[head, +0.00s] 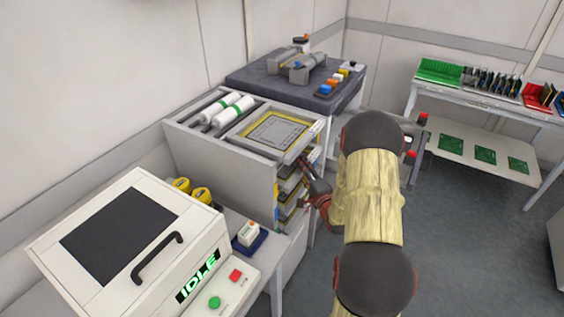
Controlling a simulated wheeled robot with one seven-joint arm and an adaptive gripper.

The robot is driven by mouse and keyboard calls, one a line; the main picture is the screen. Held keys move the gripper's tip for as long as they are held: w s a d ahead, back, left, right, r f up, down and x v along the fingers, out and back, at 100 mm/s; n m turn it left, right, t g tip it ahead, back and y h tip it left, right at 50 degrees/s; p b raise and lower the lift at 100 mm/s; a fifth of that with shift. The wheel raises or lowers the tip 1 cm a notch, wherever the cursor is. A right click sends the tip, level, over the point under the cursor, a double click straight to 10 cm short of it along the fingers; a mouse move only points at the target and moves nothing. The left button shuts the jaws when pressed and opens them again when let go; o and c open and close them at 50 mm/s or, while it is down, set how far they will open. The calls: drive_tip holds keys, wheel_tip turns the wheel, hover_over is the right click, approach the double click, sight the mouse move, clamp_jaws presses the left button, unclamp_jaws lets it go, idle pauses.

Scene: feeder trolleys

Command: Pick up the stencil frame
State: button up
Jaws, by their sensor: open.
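A stencil frame (272,131), a flat grey square with a yellow border and a fine dotted middle, lies on top of the light grey cabinet (215,158). My gripper (309,174) is at the cabinet's right-hand side, below the level of the frame and close to the open shelves. It is open, and nothing shows between its fingers. My arm covers the area to the right of the cabinet and part of the gripper, so I cannot tell whether the fingers touch the shelves.
Shelves (289,184) with flat yellow-edged items open on the cabinet's right side. White cartridges (227,108) lie beside the frame. A machine marked IDLE (130,240) stands at the front left, a dark-topped bench (255,79) behind. Open floor (480,250) lies right.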

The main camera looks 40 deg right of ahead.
drive_tip(key=c, duration=0.3)
clamp_jaws()
drive_tip(key=shift+r, duration=0.1)
idle(0.5)
